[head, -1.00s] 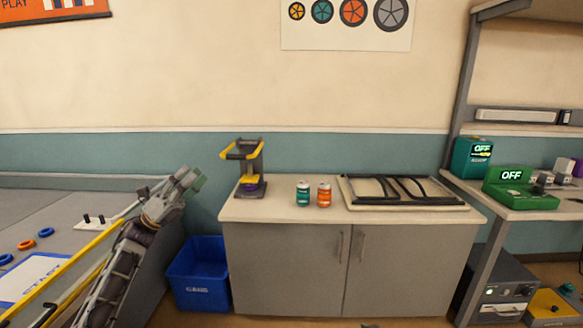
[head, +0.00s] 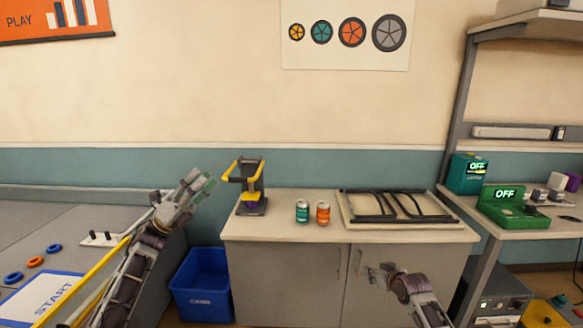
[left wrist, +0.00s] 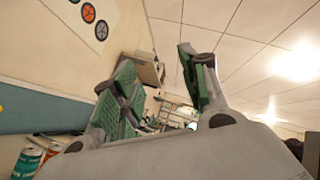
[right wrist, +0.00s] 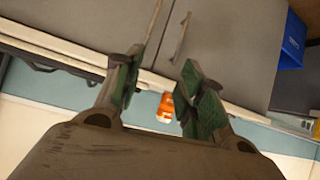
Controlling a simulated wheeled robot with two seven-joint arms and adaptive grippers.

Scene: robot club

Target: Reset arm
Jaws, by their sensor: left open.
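My left gripper (head: 203,182) is raised at the left, in front of the teal wall band and beside the cabinet, clear of the objects. In the left wrist view its green-padded fingers (left wrist: 160,75) are apart with nothing between them. My right gripper (head: 378,270) is low in front of the cabinet doors, below the counter top. In the right wrist view its fingers (right wrist: 160,85) are apart and empty. An orange can (right wrist: 165,107) shows beyond them.
The counter (head: 290,231) holds a yellow-and-grey device (head: 250,200), a teal can (head: 302,211), an orange can (head: 323,212) and a black-framed tray (head: 366,213). A blue bin (head: 202,300) stands at its left. A shelf post (head: 466,110) rises at the right.

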